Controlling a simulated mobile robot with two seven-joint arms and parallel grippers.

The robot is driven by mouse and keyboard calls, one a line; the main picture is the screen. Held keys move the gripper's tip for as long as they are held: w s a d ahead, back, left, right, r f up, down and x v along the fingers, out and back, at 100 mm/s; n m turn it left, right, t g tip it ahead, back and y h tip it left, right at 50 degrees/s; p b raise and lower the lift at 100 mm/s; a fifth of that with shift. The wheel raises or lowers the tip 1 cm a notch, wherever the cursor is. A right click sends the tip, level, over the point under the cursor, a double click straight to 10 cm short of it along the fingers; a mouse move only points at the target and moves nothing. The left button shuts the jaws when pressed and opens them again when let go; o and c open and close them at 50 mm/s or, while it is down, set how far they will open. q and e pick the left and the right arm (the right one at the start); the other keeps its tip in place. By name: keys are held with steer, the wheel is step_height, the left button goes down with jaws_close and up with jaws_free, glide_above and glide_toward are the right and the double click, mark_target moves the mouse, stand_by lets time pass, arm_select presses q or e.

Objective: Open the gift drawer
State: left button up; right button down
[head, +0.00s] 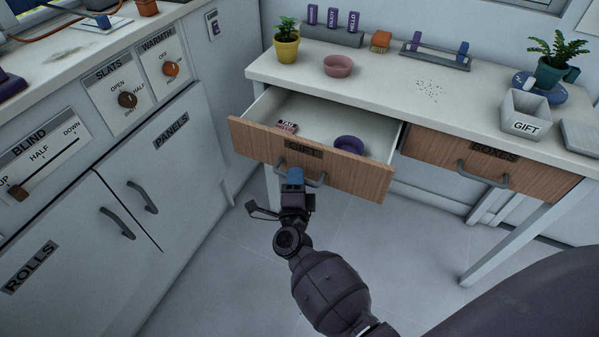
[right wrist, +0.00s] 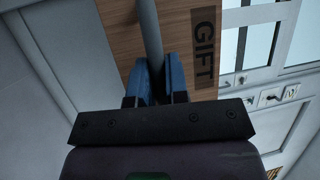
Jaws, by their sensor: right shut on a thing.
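The gift drawer (head: 340,172) has a wooden front with a dark GIFT label and stands pulled out from the white table. Inside it lie a small box marked TAG (head: 287,127) and a purple round dish (head: 350,145). My right gripper (head: 296,175) is at the grey drawer handle (head: 316,182). In the right wrist view the blue fingers of the gripper (right wrist: 158,80) are shut on the handle bar (right wrist: 150,30), beside the GIFT label (right wrist: 205,48). The left gripper is not in view.
The boxes drawer (head: 490,165) to the right is shut. On the white tabletop (head: 385,88) stand a yellow plant pot (head: 286,50), a pink bowl (head: 338,65) and a white GIFT container (head: 522,115). Cabinets with knobs line the left. The floor below is clear.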

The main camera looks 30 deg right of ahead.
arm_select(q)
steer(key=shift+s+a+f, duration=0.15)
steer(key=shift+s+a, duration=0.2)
arm_select(e)
steer(key=shift+s+a, duration=0.75)
steer(key=shift+a, duration=0.25)
steer(key=shift+s+a, duration=0.7)
steer(key=shift+a, duration=0.25)
steer(key=c, duration=1.1)
jaws_free()
steer(key=shift+c, duration=0.2)
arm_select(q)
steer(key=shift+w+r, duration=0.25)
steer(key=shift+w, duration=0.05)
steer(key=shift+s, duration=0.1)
